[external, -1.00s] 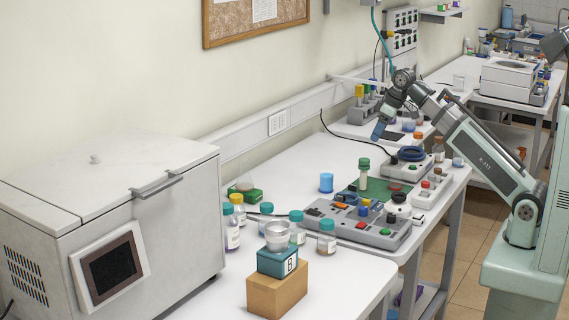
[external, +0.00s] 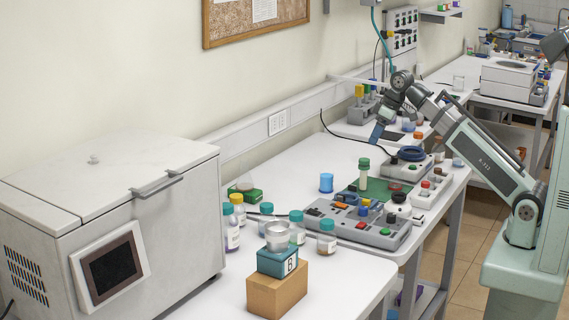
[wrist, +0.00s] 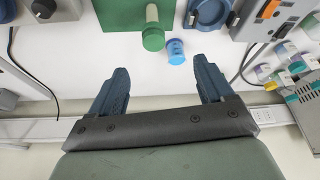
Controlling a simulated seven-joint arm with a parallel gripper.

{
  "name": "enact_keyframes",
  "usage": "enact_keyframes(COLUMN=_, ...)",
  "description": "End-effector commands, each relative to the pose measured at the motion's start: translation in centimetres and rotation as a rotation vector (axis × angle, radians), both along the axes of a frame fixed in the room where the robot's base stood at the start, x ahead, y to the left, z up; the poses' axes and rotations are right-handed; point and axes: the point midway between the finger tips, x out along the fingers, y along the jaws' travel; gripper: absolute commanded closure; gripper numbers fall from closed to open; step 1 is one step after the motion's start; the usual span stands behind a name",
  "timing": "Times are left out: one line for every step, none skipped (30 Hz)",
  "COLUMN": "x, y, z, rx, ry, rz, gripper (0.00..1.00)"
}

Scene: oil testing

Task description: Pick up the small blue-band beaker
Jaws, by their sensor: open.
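A small light-blue cup-like beaker (external: 326,183) stands upright on the white bench, left of the green board, in the external view. It also shows in the wrist view (wrist: 175,52), beside a green-capped vial and just beyond the gap between my fingers. I cannot tell a separate band on it. My gripper (wrist: 162,72) is open and empty, its two dark-blue fingers spread wide. In the external view my gripper (external: 378,131) hangs over the bench behind and to the right of the beaker, clear of it.
The green-capped vial (external: 364,174) stands close to the beaker on the green board (external: 378,193). A grey control box (external: 375,231) lies in front. Several teal-capped bottles and a clear cup on a teal block (external: 277,262) stand front left. Bench around the beaker's left is clear.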

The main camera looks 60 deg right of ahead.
Motion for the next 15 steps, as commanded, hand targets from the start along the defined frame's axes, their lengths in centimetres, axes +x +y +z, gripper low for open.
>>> enact_keyframes(x=0.4, y=0.7, z=-0.9, rx=0.001, ry=0.018, rz=0.013, gripper=0.2)
enact_keyframes(x=0.7, y=1.1, z=-1.4, rx=0.0, ry=0.029, rz=0.019, gripper=0.2)
enact_keyframes(x=1.3, y=1.6, z=-2.1, rx=0.001, ry=0.045, rz=0.029, gripper=0.2)
enact_keyframes(x=1.7, y=2.0, z=-2.7, rx=0.001, ry=0.057, rz=0.036, gripper=0.2)
enact_keyframes(x=2.2, y=2.4, z=-3.2, rx=0.001, ry=0.071, rz=0.042, gripper=0.2)
enact_keyframes(x=3.0, y=3.0, z=-3.9, rx=0.0, ry=0.087, rz=0.051, gripper=0.2)
enact_keyframes(x=3.5, y=3.3, z=-4.4, rx=0.001, ry=0.096, rz=0.056, gripper=0.2)
enact_keyframes(x=4.2, y=3.6, z=-4.9, rx=-0.001, ry=0.103, rz=0.061, gripper=0.2)
enact_keyframes(x=5.0, y=4.0, z=-5.5, rx=-0.001, ry=0.109, rz=0.066, gripper=0.2)
enact_keyframes(x=5.7, y=4.3, z=-5.9, rx=-0.001, ry=0.111, rz=0.07, gripper=0.2)
enact_keyframes(x=6.3, y=4.6, z=-6.4, rx=-0.001, ry=0.113, rz=0.073, gripper=0.2)
enact_keyframes(x=7.4, y=4.8, z=-6.7, rx=-0.001, ry=0.106, rz=0.075, gripper=0.2)
enact_keyframes(x=8.2, y=4.9, z=-6.9, rx=-0.001, ry=0.101, rz=0.075, gripper=0.2)
enact_keyframes(x=9.3, y=4.9, z=-7.0, rx=-0.001, ry=0.085, rz=0.074, gripper=0.2)
enact_keyframes(x=10.3, y=4.9, z=-6.5, rx=-0.001, ry=0.055, rz=0.073, gripper=0.2)
